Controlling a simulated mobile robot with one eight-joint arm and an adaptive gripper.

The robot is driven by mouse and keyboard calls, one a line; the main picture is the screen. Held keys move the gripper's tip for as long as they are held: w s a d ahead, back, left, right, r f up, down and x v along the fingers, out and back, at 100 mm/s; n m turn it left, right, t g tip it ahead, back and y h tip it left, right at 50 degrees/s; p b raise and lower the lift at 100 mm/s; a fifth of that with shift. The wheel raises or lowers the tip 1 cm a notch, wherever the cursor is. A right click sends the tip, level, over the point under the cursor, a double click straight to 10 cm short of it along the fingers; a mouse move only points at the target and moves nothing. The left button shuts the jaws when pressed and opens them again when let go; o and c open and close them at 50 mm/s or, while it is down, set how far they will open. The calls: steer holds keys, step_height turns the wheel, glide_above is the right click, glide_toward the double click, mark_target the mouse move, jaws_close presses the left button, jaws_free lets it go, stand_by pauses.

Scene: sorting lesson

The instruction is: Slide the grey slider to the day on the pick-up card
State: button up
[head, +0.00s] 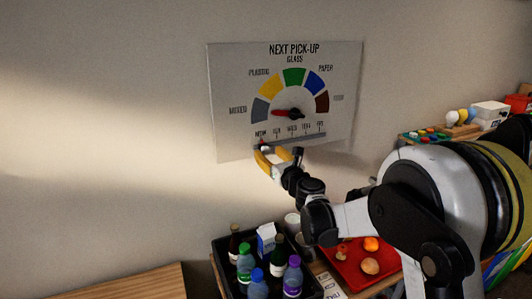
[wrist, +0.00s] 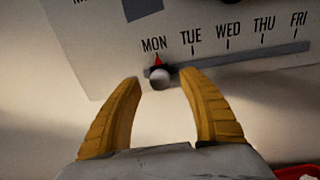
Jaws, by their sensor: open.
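A white board (head: 230,100) on the wall reads NEXT PICK-UP and carries a colored dial with a red pointer (head: 282,112) toward the grey left segment. Below runs a day scale, MON to FRI, over a dark track (wrist: 240,60). The grey slider, a round knob (wrist: 161,79) with a red marker above it, sits at MON. My gripper (wrist: 160,76) is open, its yellow fingers on either side of the knob in the wrist view; I cannot tell whether they touch it. The gripper also shows below the board's lower left in the head view (head: 276,158). I see no readable separate pick-up card.
Below, a dark crate (head: 222,272) holds several bottles and a carton. A red tray (head: 352,278) with round items lies to its right. A white paper (head: 328,287) with unreadable lettering lies between them. A shelf at right holds small objects. The wall left of the board is clear.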

mark_target(306, 138)
steer(key=shift+x, duration=1.25)
jaws_close()
steer(key=w+d, duration=0.2)
steer(key=d, duration=0.3)
steer(key=w+d, duration=0.3)
steer(key=d, duration=0.2)
steer(key=w+d, duration=0.3)
steer(key=d, duration=0.3)
steer(key=shift+w+b, duration=0.15)
steer(key=shift+b, duration=0.2)
jaws_free()
